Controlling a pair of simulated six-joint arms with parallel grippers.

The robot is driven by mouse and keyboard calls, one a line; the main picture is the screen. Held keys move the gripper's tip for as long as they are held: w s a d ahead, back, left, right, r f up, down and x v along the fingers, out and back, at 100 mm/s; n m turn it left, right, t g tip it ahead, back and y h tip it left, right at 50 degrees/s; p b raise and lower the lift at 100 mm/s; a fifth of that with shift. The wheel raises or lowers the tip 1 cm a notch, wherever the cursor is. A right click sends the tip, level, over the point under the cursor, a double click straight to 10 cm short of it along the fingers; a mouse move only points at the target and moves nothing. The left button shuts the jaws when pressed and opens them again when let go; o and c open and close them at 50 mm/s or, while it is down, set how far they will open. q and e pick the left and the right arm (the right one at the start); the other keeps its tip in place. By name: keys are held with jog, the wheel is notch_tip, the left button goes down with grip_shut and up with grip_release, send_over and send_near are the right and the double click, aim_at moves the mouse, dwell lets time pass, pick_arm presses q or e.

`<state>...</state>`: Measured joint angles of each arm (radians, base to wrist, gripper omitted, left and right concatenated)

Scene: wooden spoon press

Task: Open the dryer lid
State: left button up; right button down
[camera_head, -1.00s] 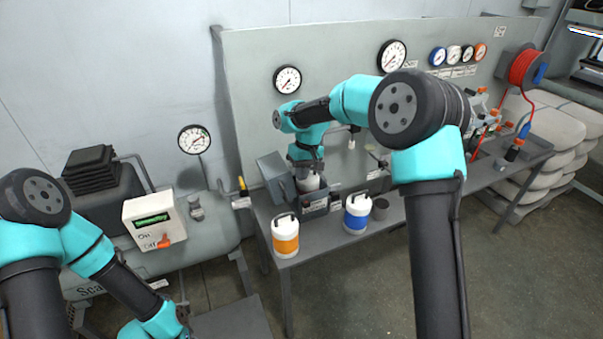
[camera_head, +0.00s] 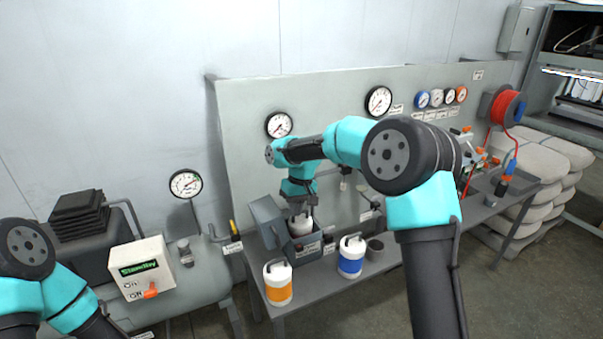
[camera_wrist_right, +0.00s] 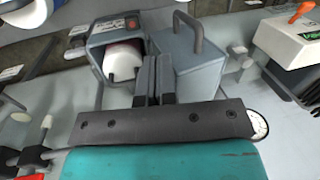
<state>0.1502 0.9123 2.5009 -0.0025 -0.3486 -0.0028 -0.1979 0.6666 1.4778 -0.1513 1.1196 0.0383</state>
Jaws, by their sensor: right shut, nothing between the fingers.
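The dryer is a grey open-topped box (camera_head: 308,246) on the bench. A white canister (camera_head: 299,226) stands inside it. The dryer lid (camera_head: 266,216) is a grey panel standing raised on the box's left side. In the right wrist view the lid (camera_wrist_right: 186,70) is swung away from the opening, its dark handle showing, and the white canister (camera_wrist_right: 123,60) is exposed inside the box. My right gripper (camera_head: 302,212) is shut and empty, above the dryer opening. Its fingers (camera_wrist_right: 154,72) show between canister and lid; contact is unclear. My left gripper is out of view.
An orange-banded canister (camera_head: 278,283) and a blue-banded canister (camera_head: 351,257) stand in front of the dryer. A small dark cup (camera_head: 375,249) is beside the blue one. A gauge panel (camera_head: 335,100) rises behind. A control box (camera_head: 142,272) is at left.

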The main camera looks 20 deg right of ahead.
jog(key=v, duration=1.4)
jog(key=shift+r, duration=0.3)
